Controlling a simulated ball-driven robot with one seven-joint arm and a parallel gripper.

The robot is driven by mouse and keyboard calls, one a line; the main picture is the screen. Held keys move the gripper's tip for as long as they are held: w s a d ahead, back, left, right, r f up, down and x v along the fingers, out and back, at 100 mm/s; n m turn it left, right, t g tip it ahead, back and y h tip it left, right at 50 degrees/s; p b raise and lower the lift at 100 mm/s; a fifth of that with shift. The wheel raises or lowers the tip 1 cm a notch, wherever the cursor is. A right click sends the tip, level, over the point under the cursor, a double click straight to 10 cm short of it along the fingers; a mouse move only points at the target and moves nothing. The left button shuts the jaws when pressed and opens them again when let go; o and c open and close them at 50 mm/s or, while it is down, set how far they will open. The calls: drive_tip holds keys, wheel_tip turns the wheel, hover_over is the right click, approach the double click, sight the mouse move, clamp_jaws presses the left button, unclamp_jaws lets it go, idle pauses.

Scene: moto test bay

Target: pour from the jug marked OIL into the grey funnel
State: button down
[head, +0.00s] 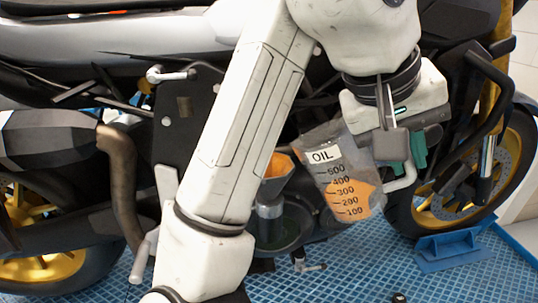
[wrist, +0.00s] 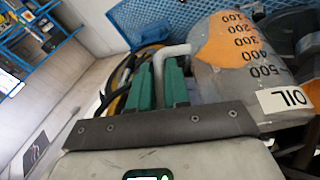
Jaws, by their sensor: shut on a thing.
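The clear jug marked OIL (head: 340,178) hangs in my grasp in front of the motorcycle, tilted to the left, with orange liquid in its lower part. My gripper (head: 405,155) is shut on the jug's pale handle, at the jug's right side. In the wrist view the green fingers of my gripper (wrist: 160,68) close around the handle, and the jug (wrist: 225,60) fills the upper right. The grey funnel (head: 271,188) stands left of the jug, with orange showing inside its mouth. My arm partly hides the funnel's left side. I see no stream between jug and funnel.
The motorcycle (head: 140,38) fills the background, its wheels at left and right. A blue wheel stand (head: 450,250) is at the lower right on the blue grid floor (head: 350,270). A brown exhaust pipe (head: 122,180) is on the left.

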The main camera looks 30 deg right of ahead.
drive_tip(key=s+d+r+m+t+y+p, duration=0.1)
drive_tip(key=s+d+r+t+y, duration=0.2)
drive_tip(key=s+d+t, duration=0.1)
drive_tip(key=shift+s+d+t+y+p, duration=0.2)
drive_tip(key=shift+s+t+y+p, duration=0.15)
drive_tip(key=shift+s, duration=0.55)
idle(0.4)
drive_tip(key=shift+r, duration=0.15)
drive_tip(key=s+d+r, duration=0.2)
drive_tip(key=s+r, duration=0.1)
drive_tip(key=shift+s+d, duration=0.15)
idle(0.4)
